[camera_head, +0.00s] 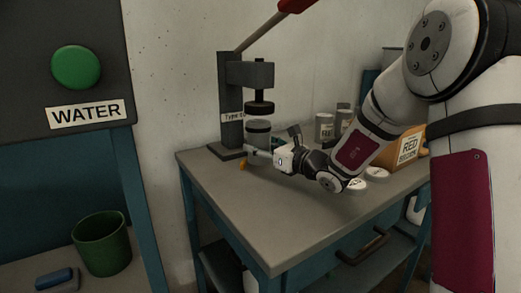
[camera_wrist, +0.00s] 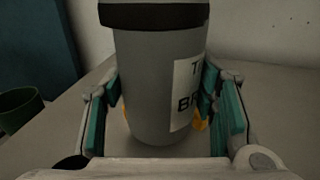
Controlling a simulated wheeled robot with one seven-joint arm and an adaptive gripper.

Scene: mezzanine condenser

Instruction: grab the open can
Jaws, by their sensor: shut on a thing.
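A grey can (camera_head: 258,134) with a dark band near its top stands upright on the table under the press. In the wrist view the can (camera_wrist: 145,75) fills the middle, with a partly visible white label. Its top is cut off there, so I cannot tell whether it is open. My gripper (camera_head: 256,157) reaches in low from the right and is shut on the can, with one finger on each side in the wrist view (camera_wrist: 163,115).
The lever press (camera_head: 230,95) stands at the table's back left, its dark head just above the can. Small cans (camera_head: 324,127), white lids (camera_head: 376,174) and an orange box (camera_head: 408,147) sit to the right. The table's front (camera_head: 275,215) is clear. A green bin (camera_head: 102,244) is lower left.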

